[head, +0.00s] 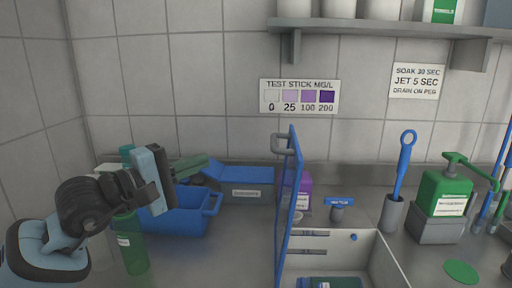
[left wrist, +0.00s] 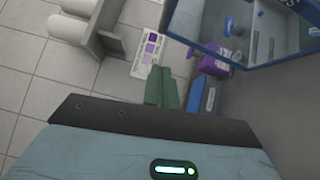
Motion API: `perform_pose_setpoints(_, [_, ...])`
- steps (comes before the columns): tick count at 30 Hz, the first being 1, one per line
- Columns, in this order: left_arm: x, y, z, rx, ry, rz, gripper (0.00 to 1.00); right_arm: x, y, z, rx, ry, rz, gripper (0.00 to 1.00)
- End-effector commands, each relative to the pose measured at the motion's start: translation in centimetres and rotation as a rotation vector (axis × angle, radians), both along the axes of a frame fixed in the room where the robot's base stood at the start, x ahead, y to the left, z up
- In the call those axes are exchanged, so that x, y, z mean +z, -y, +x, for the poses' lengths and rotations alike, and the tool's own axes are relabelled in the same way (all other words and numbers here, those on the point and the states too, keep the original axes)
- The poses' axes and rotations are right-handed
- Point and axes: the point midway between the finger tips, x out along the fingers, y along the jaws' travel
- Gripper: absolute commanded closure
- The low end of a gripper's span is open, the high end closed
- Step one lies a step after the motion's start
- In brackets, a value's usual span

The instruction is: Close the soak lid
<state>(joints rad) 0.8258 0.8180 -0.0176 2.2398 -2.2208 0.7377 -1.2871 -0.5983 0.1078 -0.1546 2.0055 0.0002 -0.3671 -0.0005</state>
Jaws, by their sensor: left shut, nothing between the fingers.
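The soak lid (head: 292,200) is a clear-looking panel with a blue frame. It stands upright on the left side of a pale open box (head: 392,262), so the lid is open. A grey handle (head: 281,144) sits near its top. In the left wrist view the lid's blue frame (left wrist: 235,62) shows at the upper right. My left gripper (head: 205,163) is left of the lid, apart from it, with its green fingers shut and empty. The fingers also show in the left wrist view (left wrist: 162,86). My right gripper is not in view.
A blue bin (head: 185,222) and a green bottle (head: 131,245) stand below and around my left gripper. A purple container (head: 303,190) is behind the lid. A green pump bottle (head: 445,192) and a blue-handled brush (head: 403,165) stand at right. A shelf (head: 400,29) hangs above.

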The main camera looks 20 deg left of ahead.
Motion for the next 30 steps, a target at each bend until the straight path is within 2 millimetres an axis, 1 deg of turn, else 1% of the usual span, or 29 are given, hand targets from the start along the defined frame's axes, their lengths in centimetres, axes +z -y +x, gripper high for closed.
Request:
perform_pose_setpoints(4, [0.3, 0.5, 0.9, -0.002, 0.002, -0.007, 1.00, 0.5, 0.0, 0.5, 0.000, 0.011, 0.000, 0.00])
perform_pose_setpoints(8, [0.7, 1.5, 2.5, -0.004, 0.004, -0.009, 1.00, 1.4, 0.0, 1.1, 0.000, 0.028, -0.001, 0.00])
perform_pose_setpoints(15, [1.1, 3.8, 6.4, -0.005, 0.004, -0.008, 1.00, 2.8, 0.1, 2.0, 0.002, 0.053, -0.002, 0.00])
perform_pose_setpoints(20, [1.1, 5.1, 8.9, -0.005, 0.003, -0.008, 1.00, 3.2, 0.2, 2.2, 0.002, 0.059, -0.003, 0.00])
perform_pose_setpoints(21, [1.2, 5.8, 8.9, -0.007, 0.003, -0.008, 1.00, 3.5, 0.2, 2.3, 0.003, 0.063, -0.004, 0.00])
perform_pose_setpoints(24, [1.4, 7.1, 9.1, -0.006, 0.005, -0.008, 1.00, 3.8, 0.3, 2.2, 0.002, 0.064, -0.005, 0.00])
perform_pose_setpoints(30, [1.2, 8.5, 9.6, -0.005, 0.002, -0.006, 1.00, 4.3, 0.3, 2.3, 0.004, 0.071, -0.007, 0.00])
